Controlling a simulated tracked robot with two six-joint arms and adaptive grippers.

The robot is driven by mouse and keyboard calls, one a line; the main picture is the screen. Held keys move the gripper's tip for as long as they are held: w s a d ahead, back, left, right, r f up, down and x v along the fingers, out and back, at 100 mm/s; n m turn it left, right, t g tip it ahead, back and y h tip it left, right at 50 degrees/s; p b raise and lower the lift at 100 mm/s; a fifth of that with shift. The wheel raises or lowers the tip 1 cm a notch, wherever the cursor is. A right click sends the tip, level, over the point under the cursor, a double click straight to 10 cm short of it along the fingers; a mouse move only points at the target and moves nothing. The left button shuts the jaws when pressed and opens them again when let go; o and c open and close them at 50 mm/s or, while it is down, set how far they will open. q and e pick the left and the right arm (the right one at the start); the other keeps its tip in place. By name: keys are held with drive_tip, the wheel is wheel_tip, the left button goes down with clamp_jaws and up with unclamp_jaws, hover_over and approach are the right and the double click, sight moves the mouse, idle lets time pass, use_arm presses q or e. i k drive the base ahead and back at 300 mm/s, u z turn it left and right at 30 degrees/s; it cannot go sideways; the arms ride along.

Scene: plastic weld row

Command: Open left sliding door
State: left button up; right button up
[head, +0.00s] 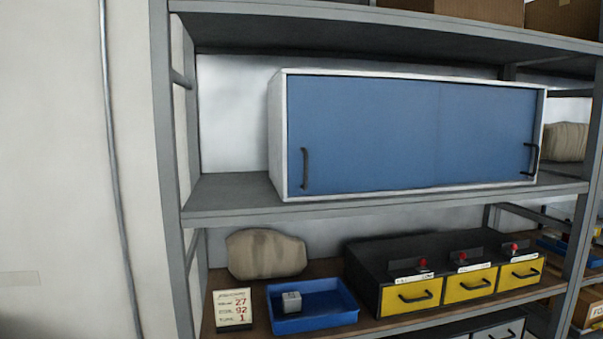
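A white cabinet (277,135) with blue sliding doors stands on the middle shelf. Its left sliding door (365,130) is shut and has a dark vertical handle (305,168) near its left edge. The right sliding door (485,130) is also shut, with a dark handle (532,159) near its right edge. A faint vertical seam shows where the two doors meet. Neither of my grippers is in the head view, and nothing touches the doors.
The cabinet stands on a grey metal shelf (230,199) with an upright post (168,150) at its left. Below are a blue tray (315,319) with a small grey cube, a card sign (233,308), a tan sack (265,254) and yellow drawers (411,296). Cardboard boxes (480,10) sit above.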

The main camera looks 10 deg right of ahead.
sight(344, 134)
drive_tip(key=u, duration=0.05)
drive_tip(key=i, duration=1)
drive_tip(key=z, duration=0.05)
